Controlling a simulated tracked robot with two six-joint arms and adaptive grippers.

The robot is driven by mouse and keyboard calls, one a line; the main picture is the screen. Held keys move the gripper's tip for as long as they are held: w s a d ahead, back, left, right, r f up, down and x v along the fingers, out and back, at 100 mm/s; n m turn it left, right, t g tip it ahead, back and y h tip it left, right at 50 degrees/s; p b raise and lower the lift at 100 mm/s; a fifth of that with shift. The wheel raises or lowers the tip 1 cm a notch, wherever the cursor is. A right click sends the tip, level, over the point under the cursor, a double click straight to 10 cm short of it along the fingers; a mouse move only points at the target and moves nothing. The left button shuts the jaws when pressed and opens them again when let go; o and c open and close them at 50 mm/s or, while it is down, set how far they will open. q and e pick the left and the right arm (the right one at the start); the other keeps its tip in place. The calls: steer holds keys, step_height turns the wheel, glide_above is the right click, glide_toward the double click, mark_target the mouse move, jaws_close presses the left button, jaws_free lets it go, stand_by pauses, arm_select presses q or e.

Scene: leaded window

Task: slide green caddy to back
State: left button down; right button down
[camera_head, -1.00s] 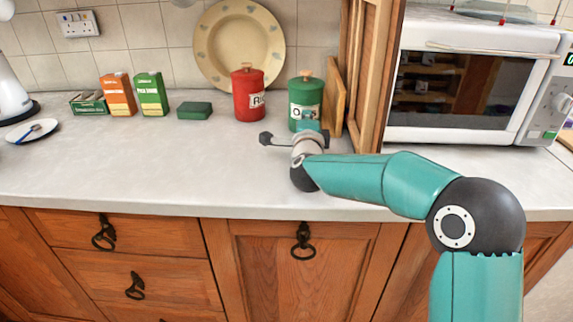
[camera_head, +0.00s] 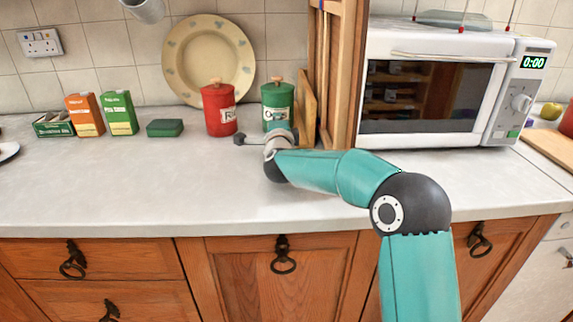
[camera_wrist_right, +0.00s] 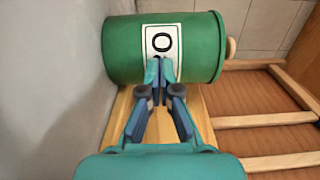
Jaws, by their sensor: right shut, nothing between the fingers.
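The green caddy (camera_head: 277,95), with a wooden knob and a white label, stands upright at the back of the grey worktop, right of the red caddy. In the right wrist view the green caddy (camera_wrist_right: 125,52) appears on its side because of the camera's angle. My right gripper (camera_wrist_right: 158,76) is shut and empty. Its fingertips are at the label, touching the caddy or very close; I cannot tell which. In the head view the right gripper (camera_head: 281,131) is in front of the caddy's lower part and hides its base. My left gripper is not in view.
The red caddy (camera_head: 219,110) stands close on the left, with a plate (camera_head: 209,60) behind. A wooden board (camera_head: 306,105) and wooden rack (camera_head: 343,80) stand close on the right, before the microwave (camera_head: 430,95). The worktop front left (camera_head: 130,185) is clear.

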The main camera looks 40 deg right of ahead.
steer(key=shift+s+a+f, duration=0.1)
steer(key=shift+s+a, duration=0.15)
steer(key=shift+b+v, duration=0.9)
steer(key=shift+v, duration=0.35)
steer(key=v, duration=0.9)
steer(key=shift+s+a+b, duration=0.1)
steer(key=shift+s+b, duration=0.25)
steer(key=shift+b, duration=0.05)
steer(key=shift+s+a, duration=0.3)
steer(key=shift+s, duration=0.15)
